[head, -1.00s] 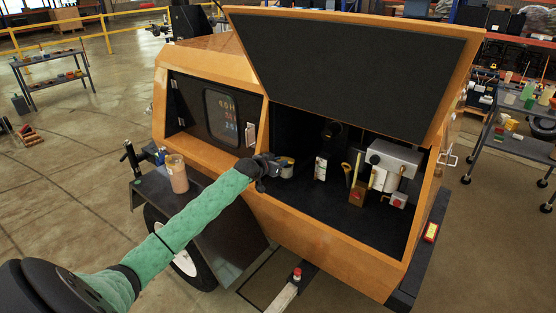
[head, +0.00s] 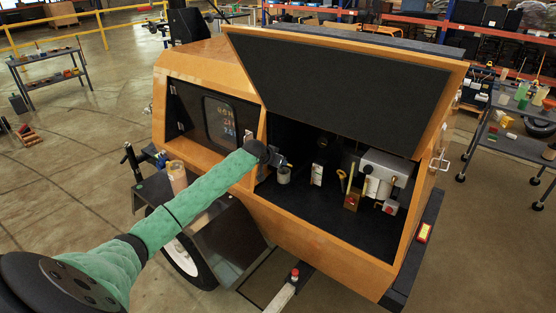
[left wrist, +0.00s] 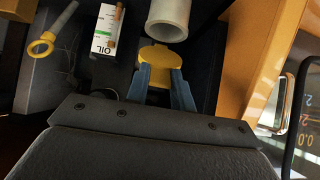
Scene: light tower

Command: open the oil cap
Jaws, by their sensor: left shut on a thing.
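The yellow oil cap (left wrist: 158,56) is between the two blue-grey fingers of my left gripper (left wrist: 161,74) in the left wrist view, and the gripper is shut on it. A pale grey filler neck (left wrist: 168,20) shows just beyond the cap, with its rim visible; I cannot tell how wide the gap between them is. In the head view the neck (head: 284,176) stands inside the open engine bay, with my left gripper (head: 280,160) just above it. The cap is hidden there. My right gripper is not in view.
A white OIL carton (left wrist: 106,30) and a yellow ring-handled dipstick (left wrist: 42,46) are near the neck. The raised lid (head: 340,85) hangs over the bay. A grey box (head: 386,166) stands at the bay's right.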

